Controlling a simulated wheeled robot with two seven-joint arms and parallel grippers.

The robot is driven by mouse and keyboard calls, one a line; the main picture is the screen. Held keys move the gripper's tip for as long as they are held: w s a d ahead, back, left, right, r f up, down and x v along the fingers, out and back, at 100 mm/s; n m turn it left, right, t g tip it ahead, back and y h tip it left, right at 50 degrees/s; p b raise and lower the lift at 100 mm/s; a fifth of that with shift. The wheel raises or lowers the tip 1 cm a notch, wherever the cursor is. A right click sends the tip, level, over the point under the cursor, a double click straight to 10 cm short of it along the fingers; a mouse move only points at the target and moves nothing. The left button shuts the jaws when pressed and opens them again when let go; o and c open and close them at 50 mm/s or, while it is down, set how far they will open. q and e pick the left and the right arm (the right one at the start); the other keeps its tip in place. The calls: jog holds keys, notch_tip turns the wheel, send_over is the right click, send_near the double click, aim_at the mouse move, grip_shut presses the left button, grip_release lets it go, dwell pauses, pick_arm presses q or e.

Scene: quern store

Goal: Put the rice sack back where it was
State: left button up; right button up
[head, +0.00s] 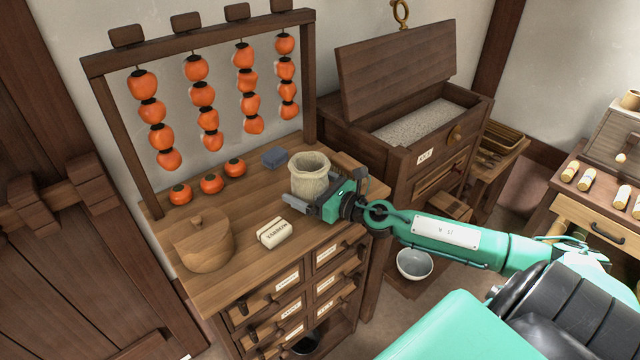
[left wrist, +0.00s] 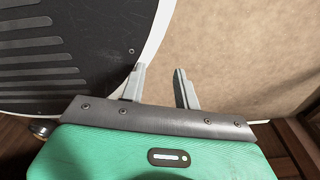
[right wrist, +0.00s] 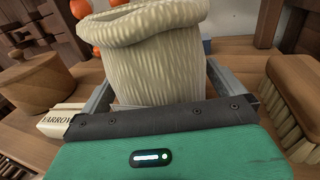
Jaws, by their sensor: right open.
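The rice sack (head: 310,174), a pale woven sack with a rolled rim, stands upright on the wooden counter (head: 262,205). My right gripper (head: 318,192) is open around it, low down; one finger shows on its near side and the other is hidden in the head view. In the right wrist view the sack (right wrist: 155,60) stands between the two spread fingers; whether they touch it I cannot tell. My left gripper (left wrist: 160,82) is open and empty over the floor, beside a dark ribbed part of my base; it is not in the head view.
A YARROW packet (head: 274,233), a lidded round box (head: 203,242), a brush (right wrist: 290,95) and a blue block (head: 274,157) share the counter. Persimmons hang from a rack (head: 200,40) behind. An open grain chest (head: 480,110) stands right; a bowl (head: 414,264) sits below.

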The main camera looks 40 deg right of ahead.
aim_at(320, 192)
jog(key=shift+s+d+b, duration=0.15)
jog(key=shift+s+b, duration=0.15)
jog(key=shift+s, duration=0.1)
jog(key=shift+b+v, duration=0.55)
jog(key=shift+v, duration=0.7)
jog(key=shift+s+d, duration=0.1)
jog(key=shift+s, duration=0.25)
jog(key=shift+s+d+b, duration=0.1)
jog(key=shift+s+b, duration=0.2)
jog(key=shift+s+d+b, duration=0.2)
jog(key=shift+s+b, duration=0.1)
jog(key=shift+s, duration=0.35)
jog(key=shift+b+v, duration=0.35)
jog(key=shift+v, duration=0.8)
jog(key=shift+b+v, duration=0.4)
jog(key=shift+v, duration=0.75)
pick_arm(q)
jog(key=w+d+r, duration=0.2)
jog(key=w+r, duration=0.1)
jog(key=w, duration=0.4)
jog(key=shift+w+d+r, duration=0.2)
jog(key=shift+w+d, duration=0.05)
jog(key=shift+d, duration=0.05)
pick_arm(e)
jog(key=shift+s+d+r, duration=0.15)
jog(key=shift+s+d, duration=0.1)
jog(key=shift+s, duration=0.35)
